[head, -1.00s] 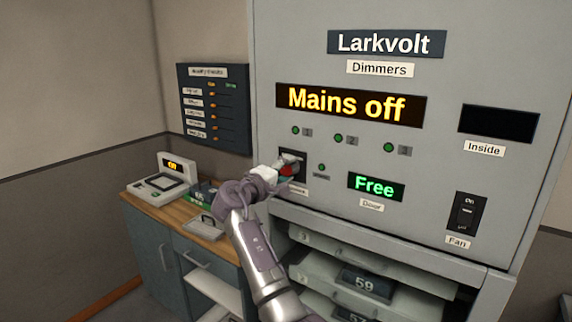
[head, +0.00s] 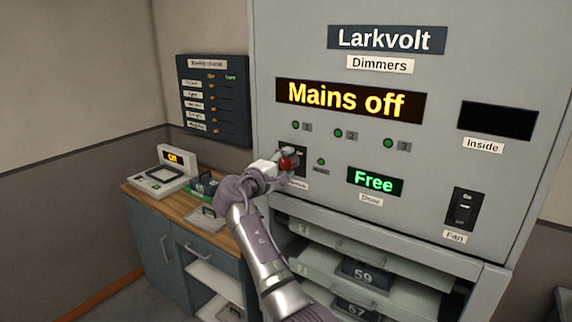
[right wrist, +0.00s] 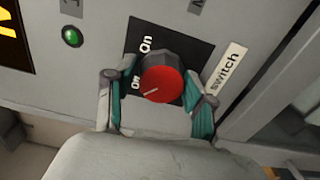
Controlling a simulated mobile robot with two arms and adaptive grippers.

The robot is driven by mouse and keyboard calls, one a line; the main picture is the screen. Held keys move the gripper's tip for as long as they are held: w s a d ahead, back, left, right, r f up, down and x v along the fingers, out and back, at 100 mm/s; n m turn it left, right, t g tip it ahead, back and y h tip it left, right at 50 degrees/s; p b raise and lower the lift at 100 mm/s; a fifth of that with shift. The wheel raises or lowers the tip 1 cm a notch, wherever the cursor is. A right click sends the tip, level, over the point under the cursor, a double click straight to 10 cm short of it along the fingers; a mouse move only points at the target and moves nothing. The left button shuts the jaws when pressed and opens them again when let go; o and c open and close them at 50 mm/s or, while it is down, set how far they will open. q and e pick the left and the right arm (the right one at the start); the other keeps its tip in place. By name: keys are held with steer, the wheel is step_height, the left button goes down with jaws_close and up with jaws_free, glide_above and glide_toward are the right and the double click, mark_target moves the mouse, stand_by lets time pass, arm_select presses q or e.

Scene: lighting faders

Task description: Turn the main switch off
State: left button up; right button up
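The main switch is a red round knob (head: 287,164) on a dark plate on the grey cabinet front. In the right wrist view the knob (right wrist: 163,80) has a white mark pointing to the lower left, on the side of the "Off" label (right wrist: 135,80). The yellow display (head: 350,101) reads "Mains off". My right gripper (head: 279,165) is at the knob. My left gripper is not in view.
A green "Free" door display (head: 375,181) and a fan switch (head: 464,209) are to the right. Open drawers (head: 380,262) jut out below. A wooden-topped desk (head: 150,198) with a small "Off" display unit (head: 177,158) stands at left. A board (head: 213,100) hangs on the wall.

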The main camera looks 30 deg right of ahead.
steer(key=shift+o, duration=0.9)
steer(key=shift+f, duration=0.1)
steer(key=shift+a, duration=0.1)
steer(key=v, duration=1.1)
steer(key=shift+a, duration=0.4)
steer(key=shift+s, duration=0.1)
